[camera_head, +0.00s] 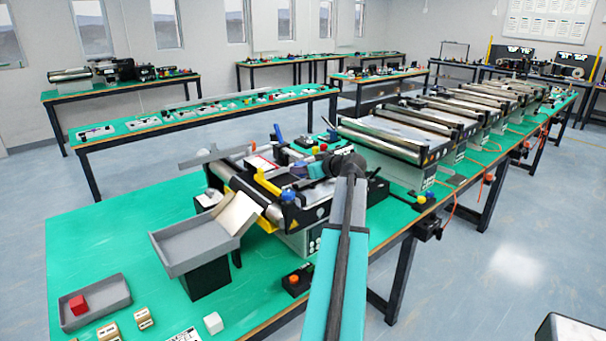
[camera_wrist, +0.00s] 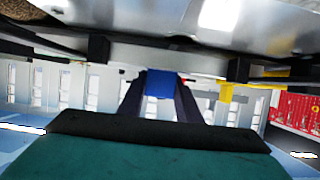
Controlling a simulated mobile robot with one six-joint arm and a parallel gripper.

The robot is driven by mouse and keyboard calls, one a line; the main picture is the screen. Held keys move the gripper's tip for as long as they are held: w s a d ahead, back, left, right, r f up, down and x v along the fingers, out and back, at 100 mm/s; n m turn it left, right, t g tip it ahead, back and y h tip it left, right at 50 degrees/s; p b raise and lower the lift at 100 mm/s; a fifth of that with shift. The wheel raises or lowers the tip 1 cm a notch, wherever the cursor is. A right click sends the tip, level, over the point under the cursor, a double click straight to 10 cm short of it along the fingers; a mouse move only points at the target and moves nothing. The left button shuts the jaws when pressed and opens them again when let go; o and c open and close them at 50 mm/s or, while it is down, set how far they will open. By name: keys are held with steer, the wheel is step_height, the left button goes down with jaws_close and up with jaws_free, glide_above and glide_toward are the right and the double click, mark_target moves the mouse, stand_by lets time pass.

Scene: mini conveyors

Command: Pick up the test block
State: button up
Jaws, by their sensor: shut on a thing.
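A blue block (camera_wrist: 160,84) shows in the wrist view between the two dark fingers of my gripper (camera_wrist: 159,92). The fingers are shut on its sides. I take it as the test block, though no label shows. In the head view my arm reaches forward to the near conveyor machine, and its end is over the machine's right part. The fingers and the held block are hard to make out there. A bright metal surface of machinery fills the top of the wrist view.
A grey chute tray (camera_head: 185,254) stands left of the conveyor machine (camera_head: 310,214). More conveyors (camera_head: 400,135) line the back right.

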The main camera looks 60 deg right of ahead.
steer(key=shift+r+b, duration=0.3)
steer(key=shift+r, duration=0.5)
steer(key=s+r+b, duration=0.1)
steer(key=s+b, duration=0.3)
steer(key=s, duration=1.2)
steer(key=shift+r, duration=0.25)
steer(key=shift+r, duration=0.15)
